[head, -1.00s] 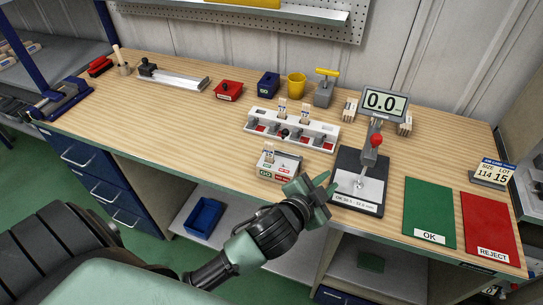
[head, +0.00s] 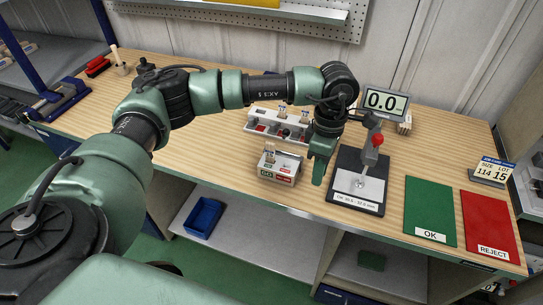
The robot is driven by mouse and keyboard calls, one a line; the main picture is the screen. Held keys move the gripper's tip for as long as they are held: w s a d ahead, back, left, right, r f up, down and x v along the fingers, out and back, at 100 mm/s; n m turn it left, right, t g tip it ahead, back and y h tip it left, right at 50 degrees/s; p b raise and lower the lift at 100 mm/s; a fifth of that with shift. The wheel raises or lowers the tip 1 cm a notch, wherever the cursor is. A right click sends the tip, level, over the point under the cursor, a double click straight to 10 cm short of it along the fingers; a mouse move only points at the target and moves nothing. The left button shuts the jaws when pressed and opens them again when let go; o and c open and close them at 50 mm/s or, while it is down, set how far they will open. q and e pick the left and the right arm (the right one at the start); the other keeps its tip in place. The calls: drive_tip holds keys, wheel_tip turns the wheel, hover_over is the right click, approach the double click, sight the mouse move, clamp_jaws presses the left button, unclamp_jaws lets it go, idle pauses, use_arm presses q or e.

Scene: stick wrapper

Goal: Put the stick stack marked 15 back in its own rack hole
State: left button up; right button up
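The white rack (head: 257,131) stands mid-table with a row of holes. Two small tagged wooden stick stacks, a left one (head: 283,111) and a right one (head: 304,116), stand up in it. Another tagged stick stack (head: 270,152) stands upright in the GO gauge block (head: 279,178) in front of the rack. The tag numbers are too small to read surely. My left gripper (head: 320,178) points down between the gauge block and the black press base. I see no stack in it, and its finger gap is not clear. My forearm hides the rack's right end. My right gripper is out of view.
The press stand (head: 372,160) with a red knob is close right of my gripper, below the 0.0 display (head: 385,102). Green OK (head: 430,212) and red REJECT (head: 489,225) mats lie further right. Bare wood is left of the gauge block.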

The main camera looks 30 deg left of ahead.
sight(271, 143)
use_arm(q)
drive_tip(key=w+a+r+n+y, duration=0.15)
drive_tip(key=a+r+y, duration=0.4)
drive_tip(key=a, duration=0.75)
drive_tip(key=shift+m+h, duration=0.25)
drive_tip(key=shift+h, duration=0.1)
drive_tip(key=p+x, duration=0.1)
drive_tip(key=x, duration=0.1)
drive_tip(key=p+x, duration=0.1)
drive_tip(key=x, duration=0.1)
drive_tip(key=p+x, duration=0.2)
drive_tip(key=shift+w+d+f, duration=0.1)
drive_tip(key=shift+w+f, duration=0.05)
drive_tip(key=shift+w, duration=0.1)
drive_tip(key=shift+f, duration=0.55)
clamp_jaws()
